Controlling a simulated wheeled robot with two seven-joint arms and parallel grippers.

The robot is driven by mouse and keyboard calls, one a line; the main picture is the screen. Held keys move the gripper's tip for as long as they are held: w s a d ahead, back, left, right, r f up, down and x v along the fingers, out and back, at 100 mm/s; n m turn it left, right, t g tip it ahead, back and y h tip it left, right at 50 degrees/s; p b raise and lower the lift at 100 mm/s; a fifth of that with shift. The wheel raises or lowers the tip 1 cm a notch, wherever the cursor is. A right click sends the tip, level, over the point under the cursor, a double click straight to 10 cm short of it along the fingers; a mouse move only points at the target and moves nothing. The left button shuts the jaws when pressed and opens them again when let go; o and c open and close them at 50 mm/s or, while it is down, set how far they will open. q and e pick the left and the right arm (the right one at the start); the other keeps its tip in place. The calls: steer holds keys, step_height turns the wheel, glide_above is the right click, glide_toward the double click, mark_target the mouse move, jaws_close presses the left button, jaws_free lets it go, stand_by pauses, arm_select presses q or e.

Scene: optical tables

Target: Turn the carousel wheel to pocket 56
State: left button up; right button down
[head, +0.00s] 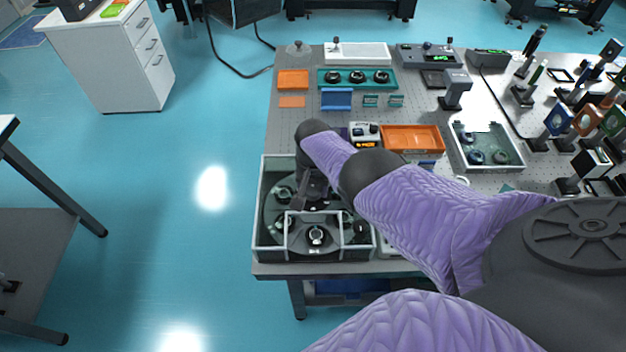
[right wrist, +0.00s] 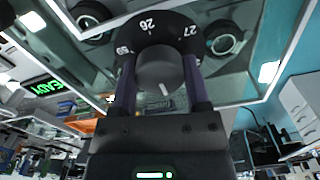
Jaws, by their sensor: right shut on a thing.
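The carousel is a clear-walled case (head: 257,225) at the near left corner of the optical table. Its round dark wheel (head: 273,213) with pockets lies inside, and several round parts show in it. My right gripper (head: 314,196) points down over the carousel's middle, and the arm hides part of the wheel. In the right wrist view the gripper's two fingers (right wrist: 159,80) are shut on a dark round knob (right wrist: 158,66) with a white pointer mark. Behind the knob, a dark numbered dial (right wrist: 165,27) shows what look like 26 and 27; a number at left is hard to read. My left gripper is out of view.
A green READY display (right wrist: 48,88) shows in the right wrist view. An orange tray (head: 412,138) and a grey bin of parts (head: 512,160) stand behind and right of the carousel. Optics on posts crowd the right.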

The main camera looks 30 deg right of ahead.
stand_by(0.5)
steer(key=shift+c, duration=0.3)
jaws_free()
steer(key=shift+r, duration=0.1)
step_height(320, 180, up, 10)
steer(key=p, duration=0.8)
steer(key=shift+p, duration=0.3)
